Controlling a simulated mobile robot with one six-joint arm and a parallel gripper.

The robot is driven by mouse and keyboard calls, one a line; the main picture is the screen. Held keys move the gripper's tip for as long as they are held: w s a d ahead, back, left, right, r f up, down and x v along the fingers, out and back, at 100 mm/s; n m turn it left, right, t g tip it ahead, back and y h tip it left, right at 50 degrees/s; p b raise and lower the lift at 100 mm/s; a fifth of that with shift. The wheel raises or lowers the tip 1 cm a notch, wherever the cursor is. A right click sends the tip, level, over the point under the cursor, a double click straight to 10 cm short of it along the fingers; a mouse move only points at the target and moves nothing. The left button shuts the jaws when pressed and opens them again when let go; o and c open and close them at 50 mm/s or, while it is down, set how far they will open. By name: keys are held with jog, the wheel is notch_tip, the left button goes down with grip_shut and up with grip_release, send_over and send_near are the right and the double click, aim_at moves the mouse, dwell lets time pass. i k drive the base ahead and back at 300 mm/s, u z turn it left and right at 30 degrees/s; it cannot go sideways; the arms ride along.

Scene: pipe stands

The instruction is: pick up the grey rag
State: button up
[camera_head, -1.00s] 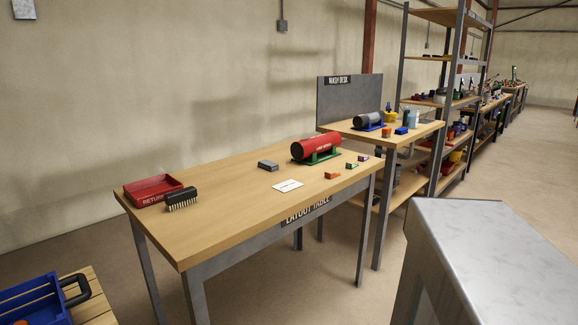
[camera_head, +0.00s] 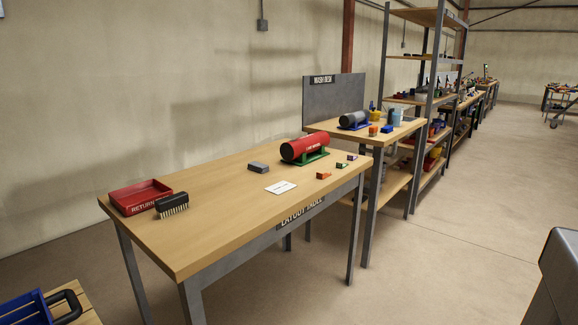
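A small flat grey block-like thing (camera_head: 258,167) lies on the layout table, left of the red cylinder. It is the only grey thing there that could be a folded rag, but it is too small in view to be sure. Nothing touches it. My gripper is not in view.
The layout table (camera_head: 215,215) holds a red return tray (camera_head: 140,196), a black brush (camera_head: 172,205), a white card (camera_head: 280,187), a red cylinder (camera_head: 304,148) on a green stand and small coloured parts. A wash desk (camera_head: 335,97) stands behind. Floor (camera_head: 430,255) to the right is open.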

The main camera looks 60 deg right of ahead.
aim_at(261, 168)
jog(key=u, duration=0.25)
jog(key=k, duration=0.2)
jog(key=z, duration=2.15)
jog(key=k, duration=0.9)
jog(key=u, duration=0.2)
jog(key=i, duration=0.85)
